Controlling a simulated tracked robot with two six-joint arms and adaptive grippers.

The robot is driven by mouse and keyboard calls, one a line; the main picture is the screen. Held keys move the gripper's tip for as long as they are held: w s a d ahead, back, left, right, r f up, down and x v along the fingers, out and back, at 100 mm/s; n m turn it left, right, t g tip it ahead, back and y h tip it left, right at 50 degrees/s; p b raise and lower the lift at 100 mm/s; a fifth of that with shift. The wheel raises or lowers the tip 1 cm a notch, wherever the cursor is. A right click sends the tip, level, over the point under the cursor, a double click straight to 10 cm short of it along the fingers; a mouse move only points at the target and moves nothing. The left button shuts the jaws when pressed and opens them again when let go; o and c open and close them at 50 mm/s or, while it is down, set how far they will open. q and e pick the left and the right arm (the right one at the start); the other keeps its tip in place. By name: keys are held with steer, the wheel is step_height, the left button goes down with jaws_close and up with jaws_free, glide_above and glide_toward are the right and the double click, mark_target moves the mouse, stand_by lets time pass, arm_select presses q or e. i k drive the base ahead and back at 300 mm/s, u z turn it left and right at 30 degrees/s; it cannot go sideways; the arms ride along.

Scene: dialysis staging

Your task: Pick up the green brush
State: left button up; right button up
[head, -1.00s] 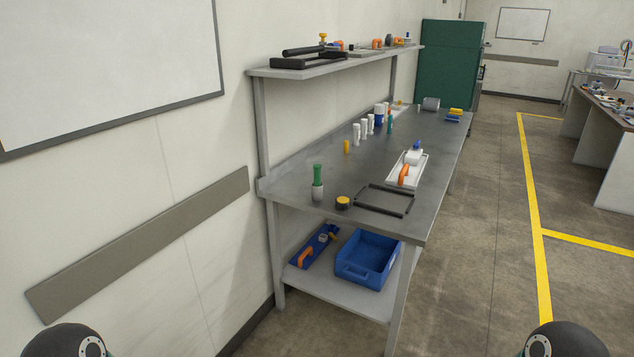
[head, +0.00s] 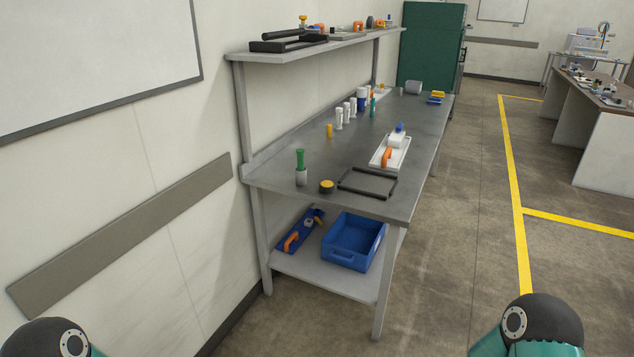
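An upright item with a green top and a grey-white lower part (head: 300,160) stands on the near left end of the steel bench (head: 285,196). It is the closest match to the green brush, but its bristles cannot be made out at this distance. A smaller teal-green upright item (head: 373,106) stands farther back among white bottles. Neither gripper is in view; only rounded parts of my arms show at the bottom corners, well short of the bench.
A yellow-and-black round item (head: 327,186) and a black frame (head: 367,184) lie near the green item. A white tray (head: 402,156) sits farther along. A blue crate (head: 352,242) is on the lower shelf. An upper shelf (head: 300,45) overhangs the back. Floor right of the bench is clear.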

mark_target(300, 152)
steer(key=k, duration=1.3)
steer(key=z, duration=0.3)
steer(key=i, duration=0.9)
steer(key=z, duration=0.5)
steer(key=i, duration=1.4)
steer(key=u, duration=0.6)
steer(key=i, duration=1.2)
steer(key=u, duration=1.1)
steer(key=i, duration=0.5)
steer(key=u, duration=0.25)
steer(key=k, duration=0.5)
